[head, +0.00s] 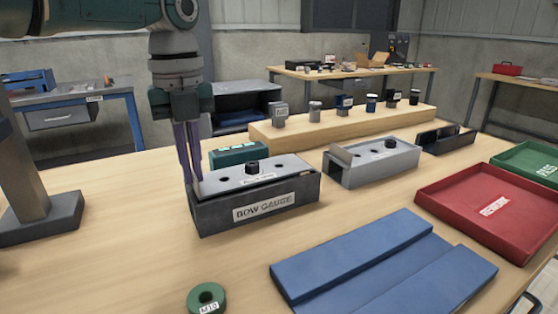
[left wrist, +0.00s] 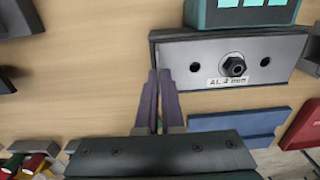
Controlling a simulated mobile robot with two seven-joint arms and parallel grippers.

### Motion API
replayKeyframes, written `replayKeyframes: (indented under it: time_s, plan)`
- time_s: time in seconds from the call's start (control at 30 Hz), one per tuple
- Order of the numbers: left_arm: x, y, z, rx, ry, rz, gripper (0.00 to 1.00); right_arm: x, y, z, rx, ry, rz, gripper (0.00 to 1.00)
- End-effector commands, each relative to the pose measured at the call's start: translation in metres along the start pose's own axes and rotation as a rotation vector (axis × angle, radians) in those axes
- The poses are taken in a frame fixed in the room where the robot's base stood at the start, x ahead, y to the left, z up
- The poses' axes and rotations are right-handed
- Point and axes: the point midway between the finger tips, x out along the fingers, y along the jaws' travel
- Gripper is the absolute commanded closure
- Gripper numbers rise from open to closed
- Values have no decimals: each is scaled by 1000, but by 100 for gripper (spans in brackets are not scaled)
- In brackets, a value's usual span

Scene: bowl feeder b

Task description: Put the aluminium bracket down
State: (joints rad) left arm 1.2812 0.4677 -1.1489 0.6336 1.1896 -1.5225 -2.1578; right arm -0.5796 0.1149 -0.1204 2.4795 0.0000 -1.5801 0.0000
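The aluminium bracket (head: 265,170) is a grey plate lying on the dark block labelled BOW GAUGE (head: 290,206). My left gripper (head: 195,178) points down at the gauge's left end. In the left wrist view its purple fingers (left wrist: 159,78) are nearly together, one each side of the bracket's thin left end. The contact itself is partly hidden. My right gripper does not show.
A second grey fixture (head: 385,170) stands to the right, and a teal box (head: 238,155) behind. A blue padded mat (head: 350,255), a green M10 ring (head: 206,298), a red REWORK tray (head: 485,215) and a green PASS tray (head: 530,160) surround it. Bare wood lies left of the gauge.

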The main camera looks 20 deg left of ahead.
Motion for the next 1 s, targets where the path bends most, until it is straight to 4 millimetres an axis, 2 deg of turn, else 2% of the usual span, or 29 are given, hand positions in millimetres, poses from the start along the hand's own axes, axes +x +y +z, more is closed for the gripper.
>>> replayKeyframes:
  time_s: [0.43, 0.5, 0.7, 1.0]
  plan:
    - [11, 0, 0, 1, 0, -1, 100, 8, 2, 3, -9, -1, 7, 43]
    - [11, 0, 0, 1, 0, 1, 88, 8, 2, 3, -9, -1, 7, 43]
    - [11, 0, 0, 1, 1, 0, 66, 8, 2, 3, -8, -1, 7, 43]
    - [6, 0, 0, 1, 0, 0, 66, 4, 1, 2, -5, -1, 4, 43]
